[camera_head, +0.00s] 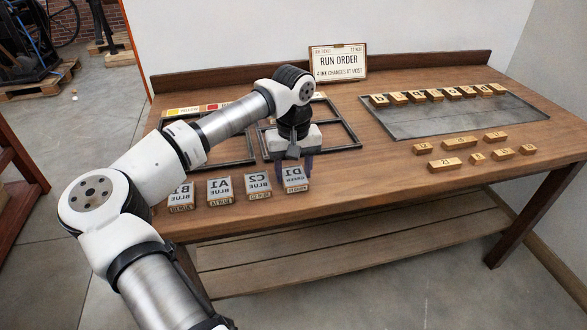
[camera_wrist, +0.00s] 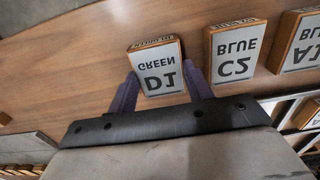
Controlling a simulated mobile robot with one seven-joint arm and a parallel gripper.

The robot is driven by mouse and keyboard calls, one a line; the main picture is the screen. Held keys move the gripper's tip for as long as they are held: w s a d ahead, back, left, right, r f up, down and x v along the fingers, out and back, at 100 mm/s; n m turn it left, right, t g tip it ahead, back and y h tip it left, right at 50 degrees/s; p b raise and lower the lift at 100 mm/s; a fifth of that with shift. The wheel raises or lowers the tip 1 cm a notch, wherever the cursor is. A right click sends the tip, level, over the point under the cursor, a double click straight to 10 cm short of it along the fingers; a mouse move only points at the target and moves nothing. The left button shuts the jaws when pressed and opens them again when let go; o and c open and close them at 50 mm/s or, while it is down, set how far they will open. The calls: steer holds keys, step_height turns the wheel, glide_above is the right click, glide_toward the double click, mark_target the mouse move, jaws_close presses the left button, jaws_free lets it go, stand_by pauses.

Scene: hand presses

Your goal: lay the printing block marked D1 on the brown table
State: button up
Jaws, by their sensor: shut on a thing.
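The printing block marked D1 (camera_head: 295,180) has a pale face reading GREEN and a wooden body. It also shows in the wrist view (camera_wrist: 158,72), between the two purple fingers. My gripper (camera_head: 293,168) is shut on it from above, one finger on each side, as the wrist view of my gripper (camera_wrist: 160,88) shows. The block is at the right end of a row near the front edge of the brown table (camera_head: 365,205). I cannot tell whether its underside touches the wood.
Block C2 (camera_head: 258,185) stands just left of D1, then A1 (camera_head: 220,190) and B1 (camera_head: 181,196). Dark frames (camera_head: 340,130) lie behind. A grey tray (camera_head: 420,122) and several small wooden blocks (camera_head: 452,163) are at the right. The table between D1 and these blocks is bare.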

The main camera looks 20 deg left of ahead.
mark_target(294, 174)
steer(key=o, duration=1)
steer(key=shift+r, duration=0.1)
step_height(294, 174, up, 12)
